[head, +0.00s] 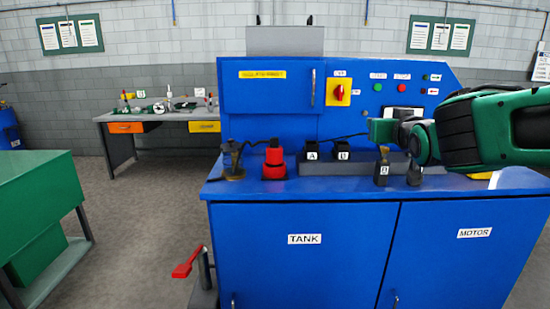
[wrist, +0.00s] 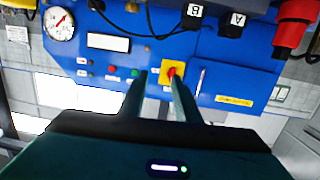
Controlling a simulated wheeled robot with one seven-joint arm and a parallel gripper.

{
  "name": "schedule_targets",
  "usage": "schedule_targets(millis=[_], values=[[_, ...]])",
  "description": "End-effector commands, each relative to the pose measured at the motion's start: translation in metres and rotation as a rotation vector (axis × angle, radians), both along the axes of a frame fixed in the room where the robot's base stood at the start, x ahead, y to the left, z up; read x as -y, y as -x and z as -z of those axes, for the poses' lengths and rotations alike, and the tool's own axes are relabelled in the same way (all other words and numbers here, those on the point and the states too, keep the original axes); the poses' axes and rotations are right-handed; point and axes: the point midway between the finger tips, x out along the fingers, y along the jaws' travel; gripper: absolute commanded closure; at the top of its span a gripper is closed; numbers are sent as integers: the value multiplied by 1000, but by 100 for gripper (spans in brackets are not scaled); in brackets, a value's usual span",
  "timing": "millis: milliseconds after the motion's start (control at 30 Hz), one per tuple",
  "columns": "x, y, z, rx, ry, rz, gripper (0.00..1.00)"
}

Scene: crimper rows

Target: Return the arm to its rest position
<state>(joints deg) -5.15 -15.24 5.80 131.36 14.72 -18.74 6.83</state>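My green and black arm (head: 470,130) reaches in from the right over the blue bench (head: 305,250). My gripper (head: 382,130) is above the bench top, in front of the control panel. In the wrist view, my gripper (wrist: 158,76) shows two dark fingers standing apart. Nothing is seen between them except the panel behind, with its yellow and red switch (wrist: 172,72). The fingertips' exact distance from the panel cannot be told.
A green table (head: 40,200) stands left, with open floor between.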

Motion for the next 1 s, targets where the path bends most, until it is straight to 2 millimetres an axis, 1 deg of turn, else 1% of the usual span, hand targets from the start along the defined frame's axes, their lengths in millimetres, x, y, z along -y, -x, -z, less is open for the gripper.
schedule_targets(millis=[167,267,367,467,500,567,600,667,700,733,767,800,867,900,1000], values=[[26,16,30,-114,-5,50,70],[47,29,51,-193,-12,90,70],[71,47,77,-291,-25,136,70],[100,77,110,-422,-47,194,70],[112,92,125,-486,-62,221,70],[128,120,148,-586,-89,259,70],[138,139,163,-654,-110,284,70],[149,171,185,-757,-144,318,70],[154,193,198,-825,-170,338,70],[158,210,207,-875,-191,353,70],[160,228,216,-927,-214,366,70],[162,251,227,-994,-244,381,70],[161,284,241,-1089,-290,397,70],[159,304,248,-1147,-321,406,70],[152,347,260,-1268,-390,418,70]])
